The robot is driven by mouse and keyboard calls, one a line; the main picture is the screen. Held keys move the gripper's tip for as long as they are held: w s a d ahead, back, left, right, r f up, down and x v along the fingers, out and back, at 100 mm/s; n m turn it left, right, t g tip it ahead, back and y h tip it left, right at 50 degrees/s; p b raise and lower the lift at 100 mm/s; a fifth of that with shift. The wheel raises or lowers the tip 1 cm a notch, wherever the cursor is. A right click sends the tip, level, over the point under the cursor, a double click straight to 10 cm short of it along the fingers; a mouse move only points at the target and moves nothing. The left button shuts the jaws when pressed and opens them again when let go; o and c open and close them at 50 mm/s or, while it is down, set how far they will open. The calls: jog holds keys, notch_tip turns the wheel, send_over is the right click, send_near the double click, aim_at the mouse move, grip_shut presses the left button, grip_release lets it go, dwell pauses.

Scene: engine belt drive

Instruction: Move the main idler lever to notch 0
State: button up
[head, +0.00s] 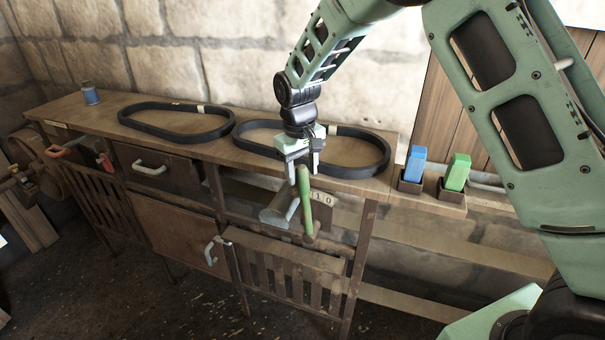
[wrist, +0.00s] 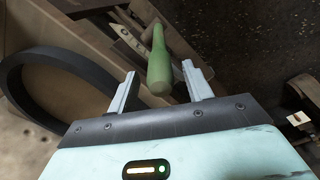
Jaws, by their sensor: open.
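A green lever (head: 305,200) stands at the front of the bench, beside a plate marked with digits, of which "1" and "0" are legible (head: 322,198). My gripper (head: 303,178) is open at the lever's upper end in the head view. In the wrist view, the green lever (wrist: 159,65) lies between the two spread fingers of my gripper (wrist: 160,88), with a gap on each side. The number plate (wrist: 128,38) shows beside the lever there. I cannot read which notch the lever sits at. Whether this is the main idler lever is not labelled.
Two black belts lie on the bench top, one at left (head: 178,121) and one behind my gripper (head: 360,165). A blue block (head: 415,163) and a green block (head: 457,171) stand in holders at right. A blue spool (head: 91,94) stands at far left. Drawers with handles (head: 150,168) are below.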

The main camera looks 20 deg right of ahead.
aim_at(303, 179)
jog(key=shift+f+p, duration=0.3)
jog(key=shift+f, duration=1.2)
grip_shut()
jog(key=shift+d, duration=0.1)
